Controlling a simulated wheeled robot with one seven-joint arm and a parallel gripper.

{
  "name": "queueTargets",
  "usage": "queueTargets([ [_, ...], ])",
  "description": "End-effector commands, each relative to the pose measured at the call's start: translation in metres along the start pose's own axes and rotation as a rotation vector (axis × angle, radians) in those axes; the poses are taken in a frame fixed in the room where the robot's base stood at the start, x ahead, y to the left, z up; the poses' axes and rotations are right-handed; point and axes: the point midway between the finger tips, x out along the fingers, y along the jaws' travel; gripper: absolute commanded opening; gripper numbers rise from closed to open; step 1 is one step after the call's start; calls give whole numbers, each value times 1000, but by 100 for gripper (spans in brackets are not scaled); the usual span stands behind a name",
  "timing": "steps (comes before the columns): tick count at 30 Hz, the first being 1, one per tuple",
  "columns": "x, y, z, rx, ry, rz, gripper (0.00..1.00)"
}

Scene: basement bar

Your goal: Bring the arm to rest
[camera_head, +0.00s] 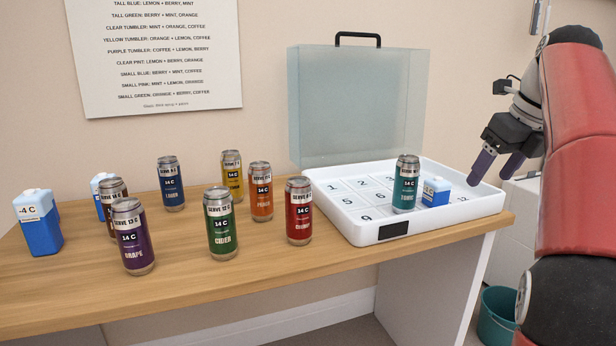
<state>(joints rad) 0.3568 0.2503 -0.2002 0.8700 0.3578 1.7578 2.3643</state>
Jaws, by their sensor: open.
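My gripper (497,164) is open and empty in the head camera view. It hangs at the right, above and beside the right end of the white tray (346,224). My red arm comes down along the right edge of the picture. The tray has numbered cells and a raised clear lid with a black handle. A teal can (405,184) stands upright in the tray. My gripper is apart from both.
Several cans, including a purple one (132,237), a green one (220,223) and a red one (298,210), stand on the wooden table (200,290). A blue and white carton (39,222) stands far left. A teal bin (497,318) is on the floor below right.

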Motion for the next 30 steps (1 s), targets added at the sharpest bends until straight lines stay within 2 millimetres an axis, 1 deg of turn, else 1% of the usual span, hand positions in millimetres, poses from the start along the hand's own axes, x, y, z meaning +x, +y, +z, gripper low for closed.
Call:
queueTargets([
  [11, 2, 26, -10, -268, -12, -8, 67],
  [17, 9, 52, -22, -526, -17, -19, 67],
  [20, 14, 70, -33, -699, -18, -29, 67],
  [23, 24, 94, -49, -930, -13, -42, 67],
  [26, 40, 125, -74, -1244, 0, -63, 67],
  [27, 49, 139, -87, -1386, 9, -71, 67],
  [29, 63, 158, -107, -1601, 27, -86, 67],
  [30, 73, 170, -121, -1746, 41, -96, 67],
])
